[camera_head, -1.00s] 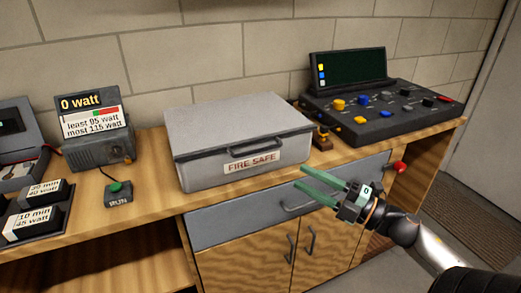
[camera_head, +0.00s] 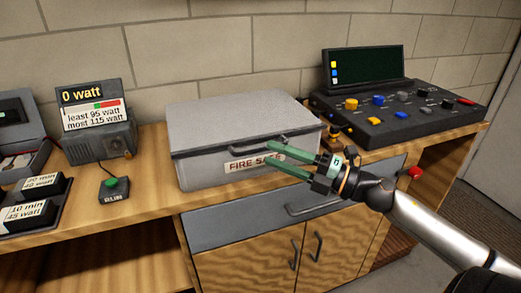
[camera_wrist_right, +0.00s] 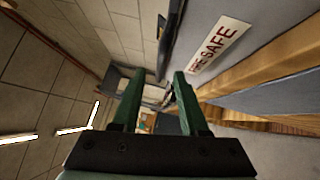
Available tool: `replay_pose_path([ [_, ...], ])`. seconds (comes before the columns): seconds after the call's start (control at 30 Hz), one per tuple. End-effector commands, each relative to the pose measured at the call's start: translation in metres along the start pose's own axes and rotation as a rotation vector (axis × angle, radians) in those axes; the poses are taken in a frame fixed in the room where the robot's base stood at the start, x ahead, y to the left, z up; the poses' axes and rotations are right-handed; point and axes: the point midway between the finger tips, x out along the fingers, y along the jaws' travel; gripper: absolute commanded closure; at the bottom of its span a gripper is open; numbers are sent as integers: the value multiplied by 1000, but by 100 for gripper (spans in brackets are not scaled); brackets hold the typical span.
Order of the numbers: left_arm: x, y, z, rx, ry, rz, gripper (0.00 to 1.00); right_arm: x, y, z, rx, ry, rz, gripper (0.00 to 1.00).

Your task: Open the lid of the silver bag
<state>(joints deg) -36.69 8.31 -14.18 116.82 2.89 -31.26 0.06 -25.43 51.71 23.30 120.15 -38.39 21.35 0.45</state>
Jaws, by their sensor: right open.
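The silver bag is a grey box-shaped case (camera_head: 235,115) labelled FIRE SAFE, standing on the wooden bench with its lid closed. A dark handle (camera_head: 222,147) runs along the front edge of the lid. My right gripper (camera_head: 270,158) is open with green fingers, in front of the case's right front side near the label and handle. The fingers partly cover the label. In the right wrist view the fingers (camera_wrist_right: 155,85) are apart with nothing between them; the label (camera_wrist_right: 218,45) and dark handle (camera_wrist_right: 168,40) lie beyond them. My left gripper is not in view.
A control console (camera_head: 400,110) with knobs and a screen stands right of the case. A watt meter (camera_head: 97,120) and a RUN button (camera_head: 114,188) are to its left. A drawer (camera_head: 290,210) with a handle is below the bench top, and a red knob (camera_head: 415,172) sits at right.

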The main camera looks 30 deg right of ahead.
Motion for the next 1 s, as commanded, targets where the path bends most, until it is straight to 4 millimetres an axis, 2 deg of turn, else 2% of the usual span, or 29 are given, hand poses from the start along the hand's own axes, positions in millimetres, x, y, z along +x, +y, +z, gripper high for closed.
replay_pose_path([
  [0.1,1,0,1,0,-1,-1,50,16,1,0,-3,1,2,56],
  [0.3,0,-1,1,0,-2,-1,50,35,1,1,-1,-1,2,56],
  [0.5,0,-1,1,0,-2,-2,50,43,0,1,0,-2,-1,56],
  [0.8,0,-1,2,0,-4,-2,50,44,-1,1,0,-2,-1,56],
  [0.83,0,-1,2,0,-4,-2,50,44,-1,1,0,-2,-1,57],
  [1.0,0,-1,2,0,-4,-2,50,44,0,0,0,-2,-1,76],
])
